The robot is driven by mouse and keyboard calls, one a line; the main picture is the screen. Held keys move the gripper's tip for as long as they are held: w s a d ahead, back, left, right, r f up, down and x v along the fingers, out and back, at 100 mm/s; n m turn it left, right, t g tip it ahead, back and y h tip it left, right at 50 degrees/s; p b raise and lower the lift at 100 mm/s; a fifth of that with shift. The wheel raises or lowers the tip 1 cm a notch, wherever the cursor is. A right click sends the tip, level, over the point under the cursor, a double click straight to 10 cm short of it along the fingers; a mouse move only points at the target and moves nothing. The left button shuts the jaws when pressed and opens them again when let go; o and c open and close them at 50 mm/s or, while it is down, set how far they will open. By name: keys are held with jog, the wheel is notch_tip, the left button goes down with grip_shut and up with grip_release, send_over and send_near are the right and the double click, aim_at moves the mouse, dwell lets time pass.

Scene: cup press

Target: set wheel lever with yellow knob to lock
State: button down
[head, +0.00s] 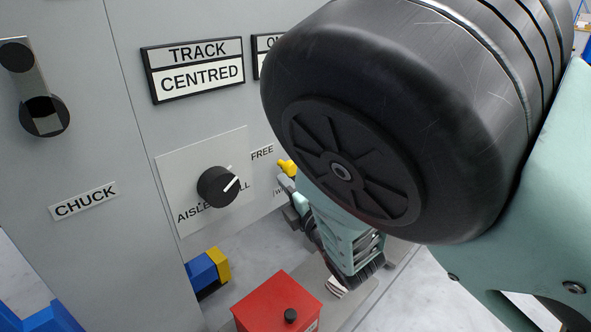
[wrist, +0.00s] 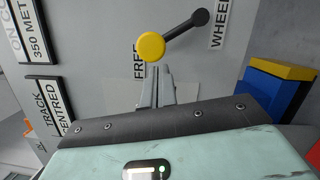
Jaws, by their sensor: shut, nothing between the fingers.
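The wheel lever shows in the wrist view as a dark arm (wrist: 180,32) running from a round dark pivot (wrist: 201,17) to its yellow knob (wrist: 150,46). The knob lies beside the FREE label (wrist: 138,65). In the head view the yellow knob (head: 287,167) shows just right of the FREE label (head: 262,152), and my arm hides most of the lever. My gripper (wrist: 161,73) is shut and empty, its fingertips close to the knob's edge in the wrist view. I cannot tell whether they touch. No lock label is visible.
A dark rotary knob (head: 217,186) sits on a plate left of the lever in the head view. A red box (head: 277,305) and a blue and yellow block (head: 207,271) stand low by the panel. A CHUCK lever (head: 42,90) is at far left.

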aim_at(289, 168)
jog(key=shift+r, duration=0.15)
jog(key=shift+w+d+r+m+p, duration=0.15)
jog(key=shift+m+p, duration=0.15)
jog(key=shift+p, duration=0.15)
jog(key=shift+r+m+p, duration=0.15)
jog(key=shift+m+p, duration=0.15)
jog(key=m+p, duration=0.1)
jog(key=w+d+r+m+p, duration=0.1)
jog(key=shift+r+h+p, duration=0.25)
jog(key=shift+h+p, duration=0.05)
jog(key=w+d+r+m+g+p, duration=0.1)
jog(key=w+d+m+g+p, duration=0.1)
jog(key=w+d+m+p, duration=0.2)
jog(key=w+m+p, duration=0.1)
jog(key=m, duration=0.2)
jog(key=shift+d+r+m+g, duration=0.2)
jog(key=shift+m+g, duration=0.1)
jog(key=shift+g, duration=0.1)
jog(key=shift+w, duration=0.1)
